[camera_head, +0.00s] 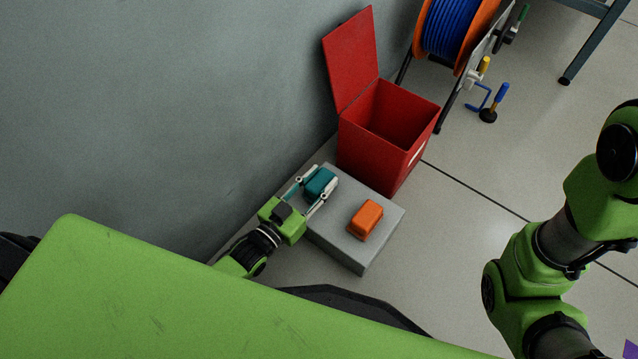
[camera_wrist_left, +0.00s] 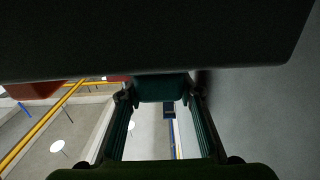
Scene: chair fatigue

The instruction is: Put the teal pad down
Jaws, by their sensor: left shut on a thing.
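The teal pad (camera_head: 319,182) is at the far left corner of a low grey block (camera_head: 338,217). My left gripper (camera_head: 319,184) is shut on the teal pad, with one finger on each side of it. I cannot tell whether the pad's underside touches the block. In the left wrist view the teal pad (camera_wrist_left: 161,88) shows dark between the two fingers, partly hidden by a dark shape across the top. My right arm shows at the right of the head view, but its gripper is out of view.
An orange pad (camera_head: 365,219) lies on the grey block, right of the teal pad. A red bin (camera_head: 375,150) with its lid up stands just behind the block. A grey wall (camera_head: 180,110) runs along the left. A blue cable reel (camera_head: 455,25) stands behind.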

